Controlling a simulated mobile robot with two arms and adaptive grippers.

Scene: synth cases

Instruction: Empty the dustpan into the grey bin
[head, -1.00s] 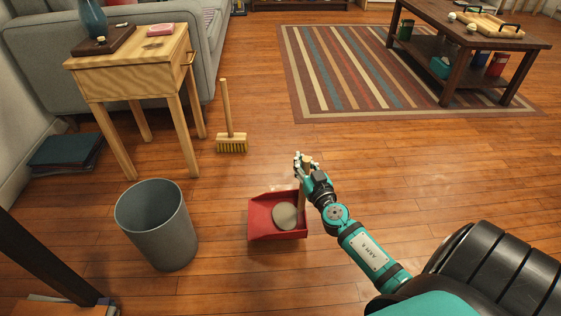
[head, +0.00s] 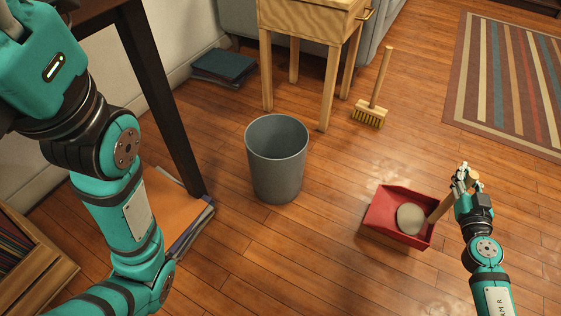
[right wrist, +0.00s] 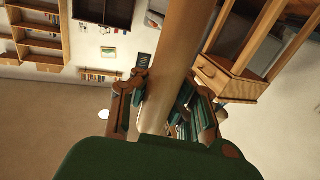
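The red dustpan (head: 381,219) is at the right of the head view, low over or on the floor; I cannot tell which. A round beige heap (head: 410,219) lies in it. Its wooden handle (head: 440,208) slants up to my right gripper (head: 465,178), which is shut around it. The right wrist view shows the handle (right wrist: 168,65) between the fingers. The grey bin (head: 277,165) stands upright on the floor, left of the dustpan; the part of its inside that shows looks empty. My left arm crosses the left side; its gripper is out of view.
A wooden side table (head: 310,20) stands behind the bin, with a broom (head: 370,112) beside it. A dark table leg (head: 160,100) and folders (head: 195,225) are left of the bin. A striped rug (head: 510,80) lies at the far right. Floor between bin and dustpan is clear.

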